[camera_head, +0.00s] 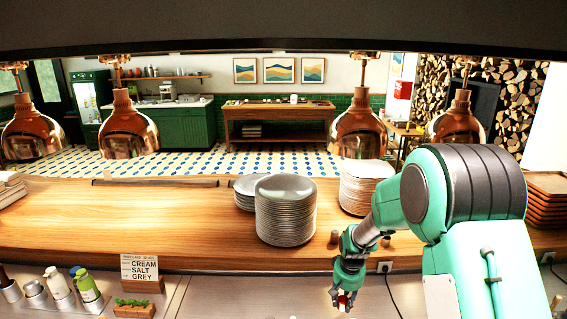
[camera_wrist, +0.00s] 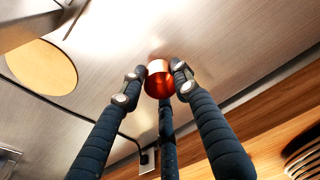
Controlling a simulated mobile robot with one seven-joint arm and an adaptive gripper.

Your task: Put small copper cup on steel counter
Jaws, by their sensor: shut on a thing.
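The small copper cup (camera_wrist: 160,84) sits between the dark fingers of my gripper (camera_wrist: 157,76) in the wrist view. The fingers are shut on it. In the head view my gripper (camera_head: 345,298) points down at the bottom, right of the middle, with only a small reddish bit of the cup showing. The brushed steel counter (camera_head: 240,294) runs along the bottom of the head view and fills the wrist view (camera_wrist: 210,35) behind the cup. I cannot tell whether the cup touches the counter.
A wooden ledge (camera_head: 110,225) behind the steel carries stacks of plates (camera_head: 285,215). Bottles (camera_head: 86,288), a small planter (camera_head: 134,309) and a sign (camera_head: 140,270) stand at left. A socket with a cable (camera_head: 385,267) is near my gripper. Steel between planter and gripper looks clear.

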